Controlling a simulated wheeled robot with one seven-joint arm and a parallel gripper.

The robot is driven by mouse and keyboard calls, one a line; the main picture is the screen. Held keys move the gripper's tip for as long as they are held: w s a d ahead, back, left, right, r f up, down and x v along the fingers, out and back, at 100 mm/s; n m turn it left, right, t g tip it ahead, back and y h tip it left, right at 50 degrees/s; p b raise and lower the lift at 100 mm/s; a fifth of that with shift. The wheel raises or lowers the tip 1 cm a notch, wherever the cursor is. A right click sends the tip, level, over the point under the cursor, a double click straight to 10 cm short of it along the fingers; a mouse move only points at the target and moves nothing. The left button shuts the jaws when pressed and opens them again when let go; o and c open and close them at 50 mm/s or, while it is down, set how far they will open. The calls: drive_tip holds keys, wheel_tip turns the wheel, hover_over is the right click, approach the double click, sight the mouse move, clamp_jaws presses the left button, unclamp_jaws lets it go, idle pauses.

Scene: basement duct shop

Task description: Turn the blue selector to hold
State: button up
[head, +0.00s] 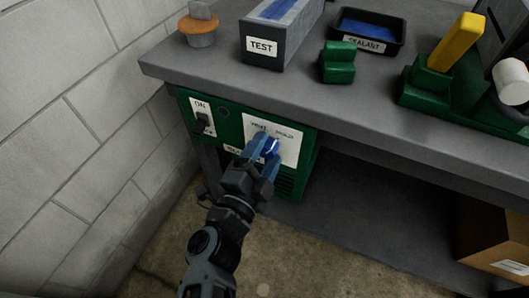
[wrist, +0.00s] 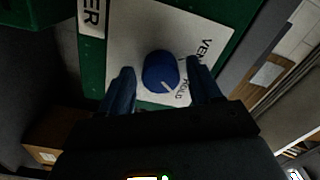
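The blue selector (wrist: 160,72) is a round knob with a white pointer line, on a white plate (wrist: 128,40) marked VENT and HOLD. In the wrist view the pointer line runs down and right, toward the start of the word HOLD. In the head view the selector (head: 271,149) is partly hidden by my gripper (head: 266,144). My gripper (wrist: 160,78) is open, one blue finger on each side of the knob. A gap shows between the knob and each finger, so I see no contact.
The plate is on a green panel (head: 230,112) under the grey bench top (head: 290,97). A black ON switch (head: 203,122) is left of it. A cardboard box (head: 490,240) stands under the bench at right. A block wall (head: 70,130) closes the left side.

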drive_tip(key=v, duration=0.8)
drive_tip(key=shift+w, duration=0.1)
idle(0.6)
